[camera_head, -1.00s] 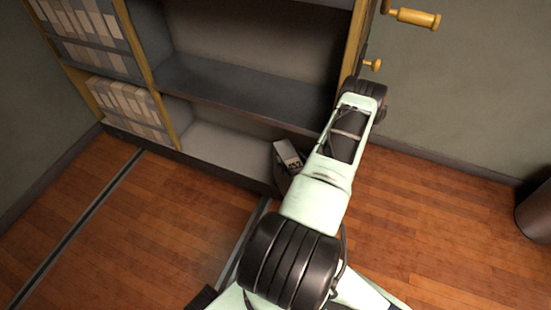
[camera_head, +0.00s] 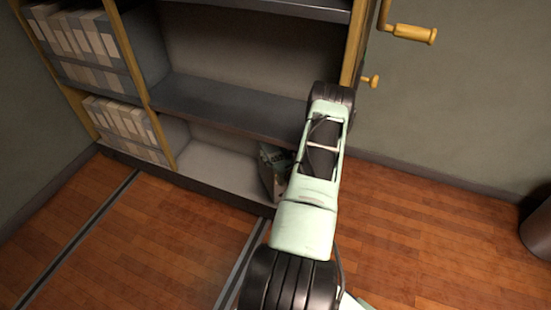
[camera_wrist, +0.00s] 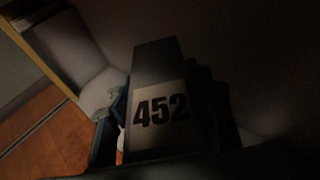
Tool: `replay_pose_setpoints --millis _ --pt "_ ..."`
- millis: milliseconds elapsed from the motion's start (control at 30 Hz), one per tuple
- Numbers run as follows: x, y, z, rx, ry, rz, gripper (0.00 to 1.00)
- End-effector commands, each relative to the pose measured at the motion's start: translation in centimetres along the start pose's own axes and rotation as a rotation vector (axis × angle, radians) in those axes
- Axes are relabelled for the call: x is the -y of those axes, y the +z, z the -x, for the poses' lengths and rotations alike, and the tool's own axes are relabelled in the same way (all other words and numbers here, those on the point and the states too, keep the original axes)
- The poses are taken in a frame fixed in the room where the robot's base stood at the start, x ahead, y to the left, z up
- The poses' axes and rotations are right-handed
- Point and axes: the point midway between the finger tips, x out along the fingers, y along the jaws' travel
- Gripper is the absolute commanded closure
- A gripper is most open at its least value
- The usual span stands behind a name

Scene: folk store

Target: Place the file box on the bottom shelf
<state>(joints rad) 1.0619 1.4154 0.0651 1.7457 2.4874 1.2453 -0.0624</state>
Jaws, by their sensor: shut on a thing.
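The file box (camera_wrist: 155,62) is dark with a pale label reading 452, and fills the middle of the wrist view. My gripper (camera_wrist: 163,98) is shut on it, with fingers on both sides. In the head view the file box (camera_head: 269,180) shows as a narrow greyish shape at the right end of the bottom shelf (camera_head: 212,163), largely hidden by my arm. The box looks upright or nearly so. I cannot tell whether it touches the shelf board.
Several file boxes (camera_head: 125,117) stand in the bottom left compartment, and more (camera_head: 75,35) above. The middle shelf (camera_head: 220,105) is empty and overhangs the bottom one. Yellow crank handles (camera_head: 412,33) stick out at right. A dark bin (camera_head: 538,215) stands far right.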

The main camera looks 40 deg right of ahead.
Motion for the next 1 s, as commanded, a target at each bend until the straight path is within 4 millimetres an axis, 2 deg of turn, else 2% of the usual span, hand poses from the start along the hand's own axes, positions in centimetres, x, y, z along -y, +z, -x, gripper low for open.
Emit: replay_pose_setpoints --millis 133,333,533,1000 --pt "0.1 0.7 -1.6 0.01 0.0 0.004 1.0" --pt "0.0 1.3 -2.9 0.011 0.0 0.003 1.0" --pt "0.0 -0.1 -3.2 0.008 0.0 0.001 1.0" --pt "0.1 -0.4 -3.3 0.009 -0.001 0.002 1.0"
